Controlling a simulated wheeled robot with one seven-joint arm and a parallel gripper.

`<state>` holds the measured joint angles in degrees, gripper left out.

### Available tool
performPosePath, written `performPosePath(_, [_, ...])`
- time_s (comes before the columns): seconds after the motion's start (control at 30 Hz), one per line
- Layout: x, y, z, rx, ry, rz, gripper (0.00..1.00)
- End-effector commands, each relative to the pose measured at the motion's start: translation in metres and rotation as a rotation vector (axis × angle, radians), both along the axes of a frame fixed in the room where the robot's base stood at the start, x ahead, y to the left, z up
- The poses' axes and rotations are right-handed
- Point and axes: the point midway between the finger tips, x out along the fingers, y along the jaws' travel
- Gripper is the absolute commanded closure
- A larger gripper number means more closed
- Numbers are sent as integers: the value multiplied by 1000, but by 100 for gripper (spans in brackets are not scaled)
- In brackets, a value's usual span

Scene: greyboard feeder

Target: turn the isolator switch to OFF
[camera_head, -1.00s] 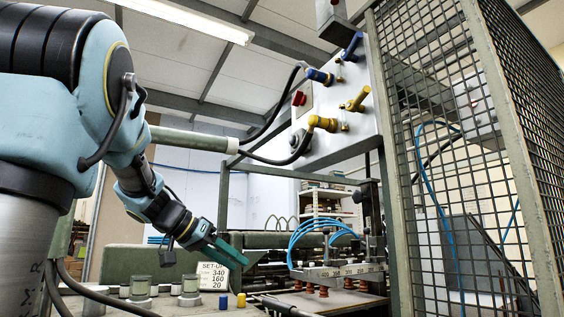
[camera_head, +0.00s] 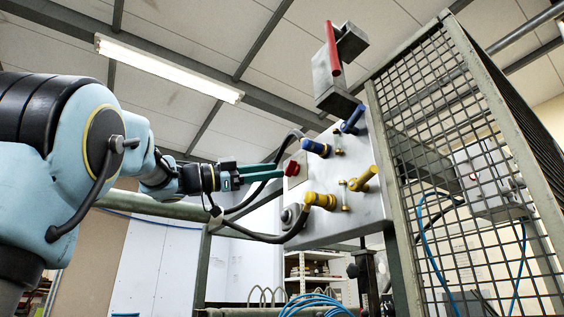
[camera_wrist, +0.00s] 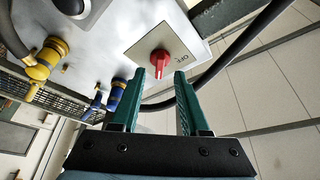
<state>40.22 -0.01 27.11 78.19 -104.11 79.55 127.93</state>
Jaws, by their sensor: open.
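The isolator switch is a red rotary knob (camera_wrist: 160,60) on a pale square plate (camera_wrist: 146,41) with lettering that includes OFF, on a grey panel. In the head view my gripper (camera_head: 281,172) points right at the knob. Contact between fingers and knob cannot be told.
Blue couplings (camera_head: 317,147) and yellow couplings (camera_head: 322,201) with levers stick out of the panel (camera_head: 345,165). Black hoses (camera_head: 262,239) run close below and behind my gripper. A red-handled box (camera_head: 333,55) sits above. A mesh guard (camera_head: 470,180) stands at the right.

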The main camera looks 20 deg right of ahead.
Motion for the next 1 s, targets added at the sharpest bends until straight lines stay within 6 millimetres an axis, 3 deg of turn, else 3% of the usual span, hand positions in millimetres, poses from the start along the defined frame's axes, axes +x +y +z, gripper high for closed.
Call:
performPosePath(0.23, [-3, -30, 10, 2, 2, 0, 55])
performPosePath(0.6, [-3, -35, 9, 1, 2, 3, 55])
performPosePath(1.0, [-3, -35, 9, 2, 2, 2, 99])
